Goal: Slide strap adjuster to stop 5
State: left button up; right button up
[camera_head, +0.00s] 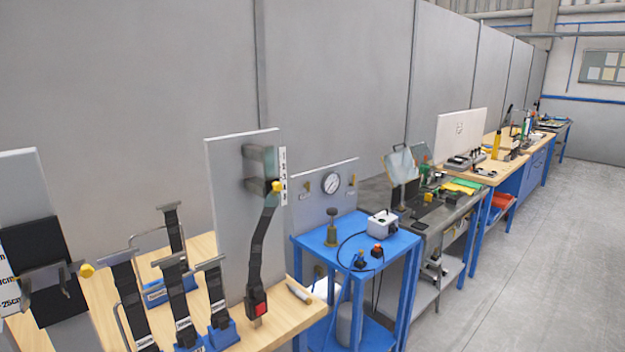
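A grey upright board (231,220) stands on the wooden bench. A dark strap adjuster (261,165) with a yellow knob (277,187) is mounted on its upper part. A white strip of stop numbers (283,165) runs down the board's right edge; the knob is beside its lower half, but the digits are too small to read surely. A black strap (262,243) hangs from the adjuster to a buckle with a red button (260,308) near the bench top. Neither of my grippers is in view.
Several black straps in blue bases (222,334) stand left of the board. A black fixture with a yellow knob (87,270) is at the far left. A blue cart (340,244) with a gauge stands to the right. The grey floor (530,270) is open at the right.

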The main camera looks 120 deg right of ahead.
aim_at(275, 184)
jog(key=z, duration=3.6)
jog(key=k, duration=0.4)
jog(key=z, duration=0.3)
jog(key=i, duration=0.95)
jog(key=u, duration=0.75)
